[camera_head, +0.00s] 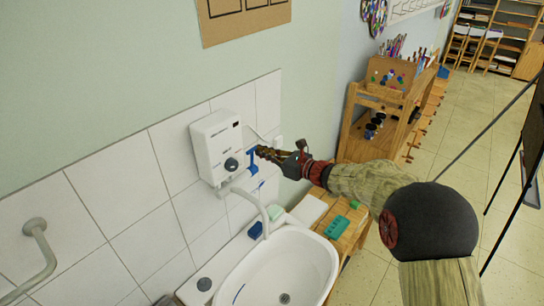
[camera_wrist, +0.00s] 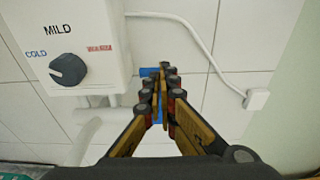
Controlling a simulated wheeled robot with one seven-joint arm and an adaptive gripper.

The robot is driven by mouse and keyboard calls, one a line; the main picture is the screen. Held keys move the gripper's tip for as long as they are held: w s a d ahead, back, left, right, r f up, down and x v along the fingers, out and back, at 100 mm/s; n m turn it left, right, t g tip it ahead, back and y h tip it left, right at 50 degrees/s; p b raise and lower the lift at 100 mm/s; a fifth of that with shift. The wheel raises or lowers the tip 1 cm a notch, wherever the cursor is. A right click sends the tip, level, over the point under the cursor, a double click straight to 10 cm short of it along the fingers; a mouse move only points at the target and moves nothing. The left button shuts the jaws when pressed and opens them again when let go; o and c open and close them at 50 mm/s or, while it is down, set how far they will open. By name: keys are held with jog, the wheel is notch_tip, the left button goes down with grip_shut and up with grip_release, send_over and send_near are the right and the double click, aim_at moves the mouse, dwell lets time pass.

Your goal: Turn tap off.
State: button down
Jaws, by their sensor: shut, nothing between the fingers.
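The tap has a blue handle (camera_head: 253,167) below the right side of a white water heater (camera_head: 206,150) on the tiled wall. In the wrist view the handle (camera_wrist: 149,72) is largely hidden behind my fingers. My gripper (camera_head: 262,151) is shut and empty, its fingertips right by the handle; I cannot tell whether they touch it. In the wrist view my gripper (camera_wrist: 161,75) points toward the wall. A white spout (camera_head: 262,207) curves down over the sink (camera_head: 310,262). The heater's dark round knob (camera_wrist: 68,69) sits left of my fingers, between COLD and a red label.
A white cable (camera_wrist: 205,45) runs along the wall to a socket (camera_wrist: 256,98) right of my gripper. A wooden table (camera_head: 352,232) with small boxes stands beside the sink. A wooden shelf (camera_head: 350,130) with art supplies stands farther back. Open floor (camera_head: 365,285) lies to the right.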

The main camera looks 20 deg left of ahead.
jog(key=shift+w+a, duration=0.15)
jog(key=shift+a, duration=0.15)
jog(key=shift+w+a+r+g+h+p, duration=0.2)
jog(key=shift+a+p, duration=0.15)
jog(key=shift+p, duration=0.3)
jog(key=shift+w+a+r+g+h+p, duration=0.1)
jog(key=shift+a+h+p, duration=0.1)
jog(key=shift+a+p, duration=0.3)
jog(key=shift+d+f, duration=0.1)
jog(key=shift+d, duration=0.05)
